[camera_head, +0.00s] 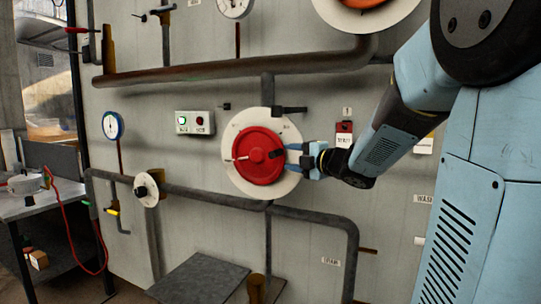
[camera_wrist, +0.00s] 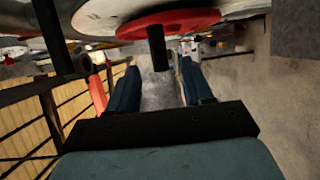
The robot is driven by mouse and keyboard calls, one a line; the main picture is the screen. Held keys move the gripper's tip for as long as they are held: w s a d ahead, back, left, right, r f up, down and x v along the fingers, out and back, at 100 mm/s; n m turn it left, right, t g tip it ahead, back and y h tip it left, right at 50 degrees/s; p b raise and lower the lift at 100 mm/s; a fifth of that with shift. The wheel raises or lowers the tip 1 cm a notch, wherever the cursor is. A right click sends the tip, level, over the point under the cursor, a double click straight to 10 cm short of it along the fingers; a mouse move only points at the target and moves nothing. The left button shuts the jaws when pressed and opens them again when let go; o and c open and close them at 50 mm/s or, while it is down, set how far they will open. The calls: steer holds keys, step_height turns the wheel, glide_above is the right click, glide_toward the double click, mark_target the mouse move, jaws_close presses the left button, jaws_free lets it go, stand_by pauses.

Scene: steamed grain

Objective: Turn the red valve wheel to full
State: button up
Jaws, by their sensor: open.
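The red valve wheel (camera_head: 256,168) is mounted on a round white dial plate (camera_head: 262,116) on the panel, at the middle of the head view. A pale pointer mark lies on the wheel's left side. My gripper (camera_head: 289,156) is at the wheel's right side, reaching in from the right. In the wrist view the red wheel (camera_wrist: 185,20) crosses the top. A black handle peg (camera_wrist: 158,48) sticks out from it, between the open fingers of my gripper (camera_wrist: 160,68) near their tips. I cannot tell whether either finger touches the peg. The dial's markings are too small to read.
A thick pipe (camera_head: 230,68) runs above the wheel and another pipe (camera_head: 215,194) below it. A box with green and red lights (camera_head: 194,123) is to the left. A smaller white valve disc (camera_head: 147,187) sits lower left. A grey slab (camera_head: 200,278) is below.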

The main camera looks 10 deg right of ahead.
mark_target(271, 154)
steer(key=x, duration=0.9)
steer(key=shift+a, duration=0.1)
steer(key=shift+c, duration=0.3)
jaws_close()
